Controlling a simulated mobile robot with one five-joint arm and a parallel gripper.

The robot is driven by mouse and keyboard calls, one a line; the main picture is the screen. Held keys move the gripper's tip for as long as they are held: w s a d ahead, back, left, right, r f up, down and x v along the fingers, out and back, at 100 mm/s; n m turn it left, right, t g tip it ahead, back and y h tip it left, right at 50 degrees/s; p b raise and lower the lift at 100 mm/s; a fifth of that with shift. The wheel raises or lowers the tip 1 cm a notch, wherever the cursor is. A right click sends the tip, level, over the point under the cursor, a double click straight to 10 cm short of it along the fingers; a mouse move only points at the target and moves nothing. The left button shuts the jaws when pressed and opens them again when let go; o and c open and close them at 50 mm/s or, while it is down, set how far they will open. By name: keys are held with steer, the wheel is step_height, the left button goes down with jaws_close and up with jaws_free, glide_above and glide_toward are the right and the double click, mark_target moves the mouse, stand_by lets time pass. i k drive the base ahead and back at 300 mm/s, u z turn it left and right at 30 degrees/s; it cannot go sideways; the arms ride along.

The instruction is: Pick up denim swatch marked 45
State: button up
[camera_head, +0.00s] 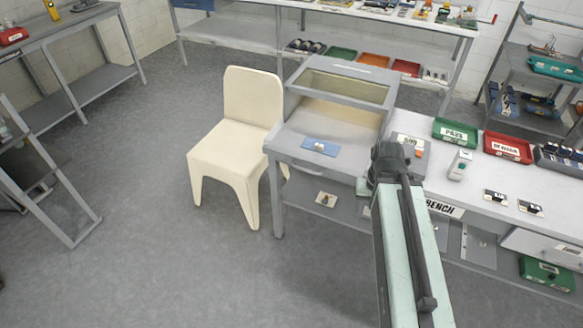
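Two small dark swatches with pale labels lie flat on the right part of the bench: the left swatch (495,196) and the right swatch (531,208). Their markings are too small to read surely, so I cannot tell which is marked 45. A blue piece (319,146) with a small pale object on it lies at the front of the clear-lidded cabinet (340,85). My mint-green arm rises from the bottom of the picture to a dark joint by the bench edge. My gripper's fingers do not show, and the arm hides part of the bench.
A green tray (456,132) labelled PASS and a red tray (508,146) stand at the bench's back. A white handheld device (460,165) stands before them. A cream chair (238,140) is left of the cabinet. The floor (170,250) at left front is clear.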

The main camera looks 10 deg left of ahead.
mark_target(326, 148)
steer(key=u, duration=0.55)
steer(key=k, duration=0.85)
steer(key=u, duration=0.85)
steer(key=i, duration=3)
steer(key=u, duration=0.15)
